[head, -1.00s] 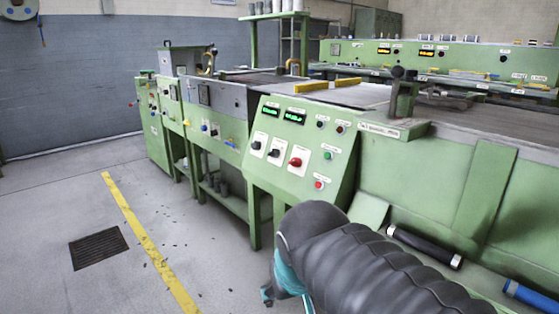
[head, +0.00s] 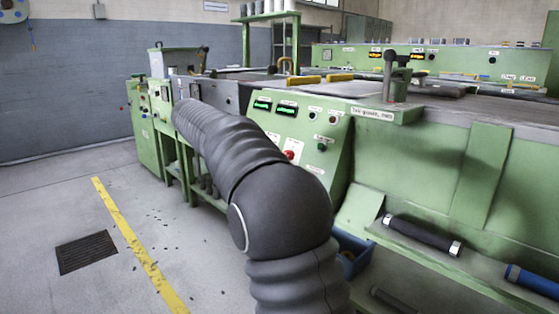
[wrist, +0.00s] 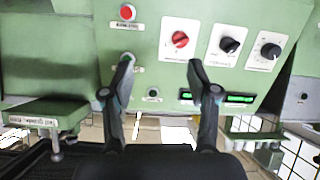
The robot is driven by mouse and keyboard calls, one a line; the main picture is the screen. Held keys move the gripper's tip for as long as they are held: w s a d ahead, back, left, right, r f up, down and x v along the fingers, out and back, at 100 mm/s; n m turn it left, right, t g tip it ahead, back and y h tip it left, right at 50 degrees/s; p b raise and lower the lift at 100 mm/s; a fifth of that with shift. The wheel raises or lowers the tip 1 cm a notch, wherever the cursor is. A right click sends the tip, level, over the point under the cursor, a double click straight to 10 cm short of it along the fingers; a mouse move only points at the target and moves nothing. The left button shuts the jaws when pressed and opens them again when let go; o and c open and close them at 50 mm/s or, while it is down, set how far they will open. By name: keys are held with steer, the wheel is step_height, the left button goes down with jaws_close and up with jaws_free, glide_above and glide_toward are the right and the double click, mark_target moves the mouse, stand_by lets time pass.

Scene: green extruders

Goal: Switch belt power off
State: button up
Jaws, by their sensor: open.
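The green control panel (head: 318,150) of the extruder stands mid-picture in the head view, partly covered by my arm. In the wrist view the panel appears upside down. It shows a red rotary knob (wrist: 180,39) on a white plate, two black knobs (wrist: 229,45) (wrist: 270,50), a red button (wrist: 127,13) and a small green button (wrist: 152,93). My gripper (wrist: 160,72) is open and empty in front of the panel. The left finger overlaps another button (wrist: 127,57), and the red knob lies above the gap between the fingers. Labels are too blurred to read.
Lit green displays (wrist: 240,98) sit beside the right finger. A ledge with a label plate (head: 372,113) and a lever (head: 389,75) juts right of the panel. A blue bin (head: 352,250) stands below.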

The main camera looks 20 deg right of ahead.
mark_target(287, 155)
steer(key=w+f+m+h, duration=0.1)
steer(key=w+m+h, duration=0.15)
steer(key=w, duration=0.35)
steer(key=shift+m, duration=0.25)
steer(key=x, duration=0.9)
steer(key=b+x, duration=0.1)
steer(key=x, duration=0.3)
steer(key=shift+s+d+f, duration=0.15)
steer(key=shift+d+f, duration=0.1)
steer(key=shift+f, duration=0.2)
jaws_close()
